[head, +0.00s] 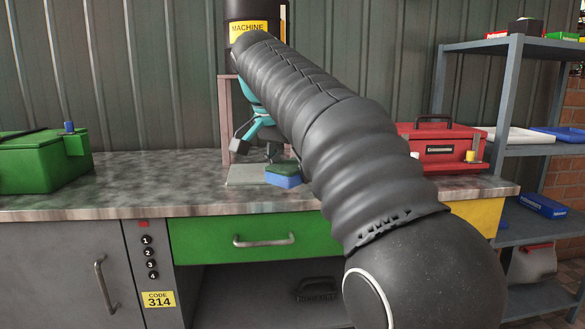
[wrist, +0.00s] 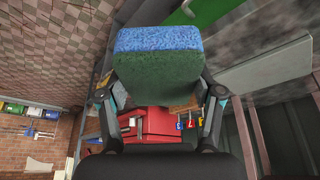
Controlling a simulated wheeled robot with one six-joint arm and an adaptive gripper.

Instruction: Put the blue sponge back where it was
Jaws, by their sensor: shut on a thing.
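The blue sponge (head: 285,181) has a green layer on top and is low over the worktop, at the right end of a flat grey slab, in the head view. My gripper (head: 270,153) is just above it, partly hidden by my arm. In the wrist view, the sponge (wrist: 158,70) lies between the two fingers of my gripper (wrist: 160,92), green side facing the camera and blue edge at the far end. The fingers are shut on its sides. I cannot tell whether its underside touches the worktop.
The grey slab (head: 247,175) lies beneath the black machine (head: 252,12). A green toolbox (head: 40,162) stands at the left of the worktop (head: 120,185), a red toolbox (head: 445,160) at the right. A green drawer (head: 195,240) is below. Shelves (head: 520,150) stand at far right.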

